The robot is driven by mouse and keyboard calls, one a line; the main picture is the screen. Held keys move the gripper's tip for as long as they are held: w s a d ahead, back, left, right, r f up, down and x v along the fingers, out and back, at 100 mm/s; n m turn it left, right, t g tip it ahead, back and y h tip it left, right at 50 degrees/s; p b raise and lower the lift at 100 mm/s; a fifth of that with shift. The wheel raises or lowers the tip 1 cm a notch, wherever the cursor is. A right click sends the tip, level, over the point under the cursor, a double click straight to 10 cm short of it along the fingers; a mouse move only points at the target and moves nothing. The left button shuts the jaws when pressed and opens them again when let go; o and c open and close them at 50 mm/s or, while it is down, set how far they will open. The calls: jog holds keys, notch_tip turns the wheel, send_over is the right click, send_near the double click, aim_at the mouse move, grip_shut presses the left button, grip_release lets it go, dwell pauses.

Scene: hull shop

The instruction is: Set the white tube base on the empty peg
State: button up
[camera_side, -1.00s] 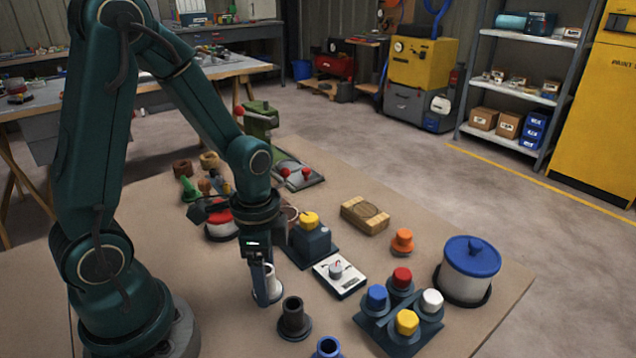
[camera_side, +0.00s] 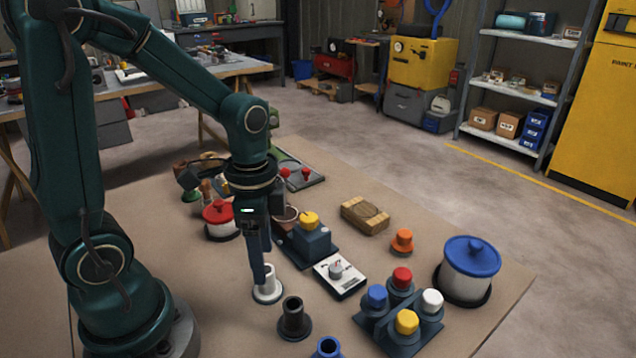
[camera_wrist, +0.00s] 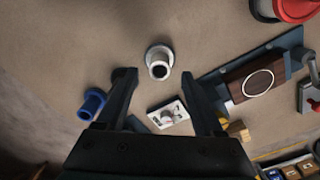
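The white tube base (camera_side: 267,284) stands upright on its round flange on the tan table top. In the wrist view the white tube base (camera_wrist: 159,60) lies just beyond the gap between my fingertips. My gripper (camera_side: 260,272) is above and beside it in the side view, with the fingers pointing down. In the wrist view the fingers of my gripper (camera_wrist: 156,76) are spread apart with nothing held between them. I cannot tell whether a peg is inside the tube; no bare peg shows clearly.
A black tube base (camera_side: 294,320) and a blue one (camera_side: 327,348) stand nearby. A white switch plate (camera_side: 339,275), a block with a yellow knob (camera_side: 310,238), a four-knob cluster (camera_side: 403,312), a red-lidded pot (camera_side: 220,220) and a blue-lidded pot (camera_side: 468,272) stand around.

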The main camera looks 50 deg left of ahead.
jog(key=shift+r, duration=2.85)
jog(key=s+d+r+n+t, duration=0.3)
jog(key=n+t, duration=0.2)
jog(key=n, duration=0.2)
jog(key=shift+s+d+r+n+t, duration=0.3)
jog(key=shift+s+r, duration=0.05)
jog(key=shift+r, duration=0.05)
